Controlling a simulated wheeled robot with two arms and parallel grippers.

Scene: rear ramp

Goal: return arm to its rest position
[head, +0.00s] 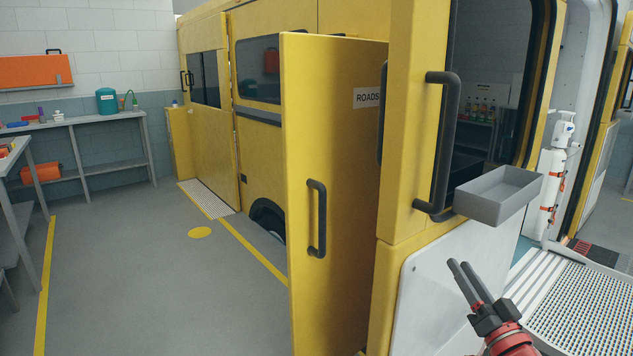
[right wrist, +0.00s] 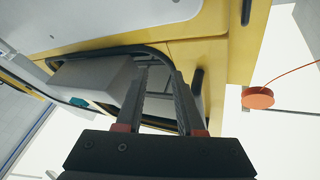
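My right gripper (head: 461,264) is at the lower right of the head view, in front of the white lower panel of the yellow vehicle. It points up and to the left. In the right wrist view its two fingers (right wrist: 158,75) stand apart with nothing seen between them. My left gripper is not in view.
A grey open tray (head: 492,205) juts from the vehicle above my right gripper. A black grab handle (head: 446,145) is beside it. An open yellow door (head: 335,200) stands left, with clear floor (head: 150,260) beyond. A textured ramp (head: 585,305) lies at right.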

